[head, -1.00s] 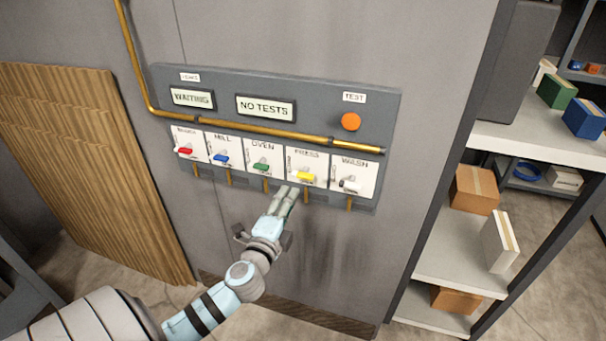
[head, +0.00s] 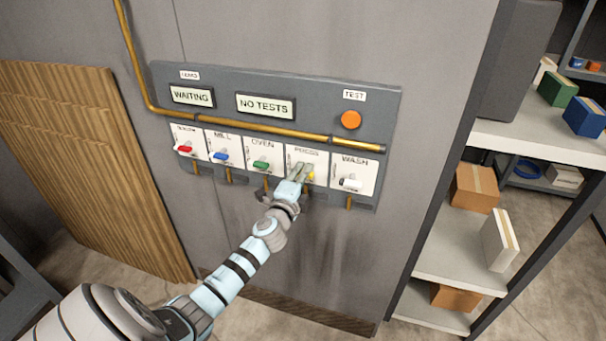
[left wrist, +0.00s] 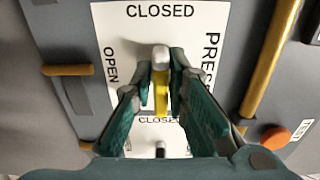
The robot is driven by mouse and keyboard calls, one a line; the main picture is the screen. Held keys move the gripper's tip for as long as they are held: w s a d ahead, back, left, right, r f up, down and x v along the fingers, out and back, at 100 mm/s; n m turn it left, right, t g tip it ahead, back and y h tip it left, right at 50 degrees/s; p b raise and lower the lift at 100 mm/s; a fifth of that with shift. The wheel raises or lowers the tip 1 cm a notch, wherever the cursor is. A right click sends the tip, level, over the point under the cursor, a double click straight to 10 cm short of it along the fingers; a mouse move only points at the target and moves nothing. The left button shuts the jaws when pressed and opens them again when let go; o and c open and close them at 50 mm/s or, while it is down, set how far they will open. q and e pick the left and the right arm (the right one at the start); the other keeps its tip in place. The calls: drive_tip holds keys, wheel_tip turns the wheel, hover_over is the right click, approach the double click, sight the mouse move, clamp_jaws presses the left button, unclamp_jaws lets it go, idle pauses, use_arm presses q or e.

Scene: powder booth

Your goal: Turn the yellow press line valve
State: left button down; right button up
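The yellow press valve handle (head: 311,176) is on the white PRESS plate (head: 294,154) of the wall panel. In the left wrist view the yellow handle (left wrist: 162,96) extends downward from a grey pivot, with CLOSED printed above and OPEN to the left. My left gripper (head: 302,170) is at this plate and partly covers the handle in the head view. In the left wrist view its fingers (left wrist: 160,78) stand on either side of the handle, with a visible gap on the left; contact on the right is unclear. My right gripper is out of view.
The green oven handle (head: 261,164) and pale wash handle (head: 350,183) flank the press plate closely. A brass pipe (head: 290,132) runs just above, below the orange TEST button (head: 351,120). Displays read WAITING and NO TESTS. A shelf with boxes (head: 474,188) stands right.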

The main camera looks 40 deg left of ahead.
use_arm(q)
drive_tip(key=shift+n, duration=0.3)
drive_tip(key=n+b, duration=0.2)
drive_tip(key=n, duration=0.2)
drive_tip(key=shift+b, duration=0.4)
drive_tip(key=n+b, duration=0.2)
drive_tip(key=n, duration=0.2)
drive_tip(key=shift+n, duration=0.4)
drive_tip(key=n+b, duration=0.2)
drive_tip(key=n, duration=0.2)
drive_tip(key=shift+n+b, duration=1.1)
drive_tip(key=shift+n, duration=1.2)
drive_tip(key=c, duration=1.7)
unclamp_jaws()
